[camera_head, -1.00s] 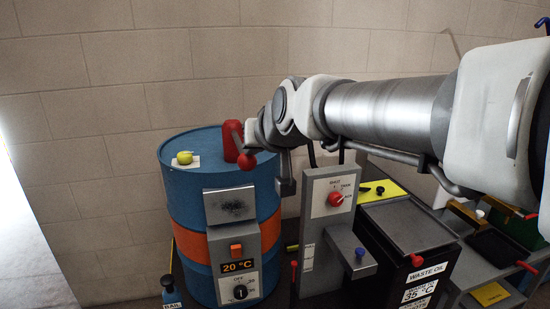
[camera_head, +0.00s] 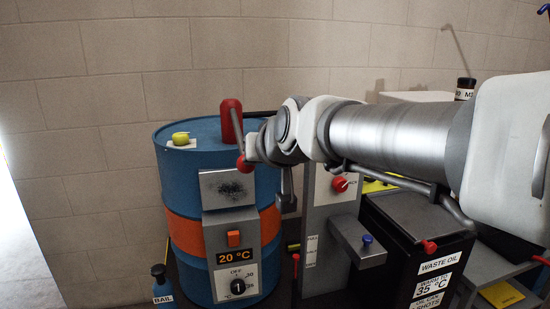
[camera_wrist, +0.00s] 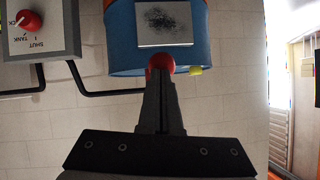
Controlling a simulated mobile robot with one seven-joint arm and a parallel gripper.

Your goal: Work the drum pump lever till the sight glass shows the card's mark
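A blue drum (camera_head: 178,181) with an orange band stands at the left. The knob also shows in the wrist view (camera_wrist: 160,62). My gripper (camera_wrist: 160,77) has its fingers close together at this knob and appears shut on it. A white label card (camera_head: 432,289) on the dark bin reads "WARM TO 35 °C" and mentions an oil can and shots. I cannot make out a sight glass.
The drum's heater box (camera_head: 236,257) shows 20 °C. A grey valve panel (camera_head: 329,216) with a red knob stands to its right. A dark waste oil bin (camera_head: 400,232) is beyond. A yellow-green round object (camera_head: 181,138) lies on the drum top.

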